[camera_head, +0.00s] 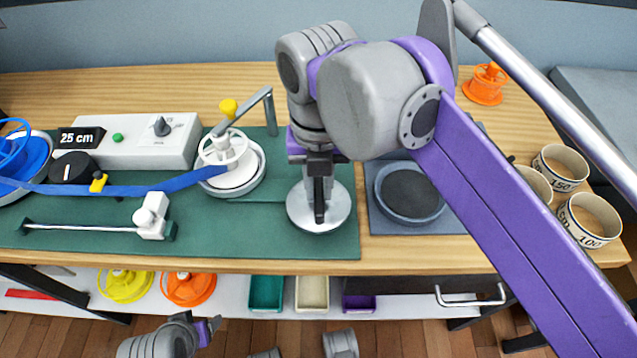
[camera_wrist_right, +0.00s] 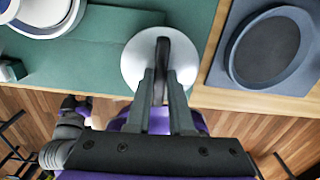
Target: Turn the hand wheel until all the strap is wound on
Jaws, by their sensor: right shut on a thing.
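A silver round disc with a black bar across it, seemingly the hand wheel (camera_head: 335,219), sits on the green mat; it also shows in the right wrist view (camera_wrist_right: 132,68). My right gripper (camera_head: 319,212) comes down from above and is shut on the black bar. A blue strap (camera_head: 150,188) runs from a blue spool (camera_head: 22,160) at the left edge to a white spool (camera_head: 236,181) left of the wheel. Strap is still visible between the two spools. My left gripper (camera_head: 208,328) is low at the bottom, away from the bench; its jaws are unclear.
A white box reading "25 cm" (camera_head: 150,138) is behind the strap. A dark round dish (camera_head: 408,195) is right of the wheel. Several cups (camera_head: 590,218) and an orange spool (camera_head: 486,88) stand right.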

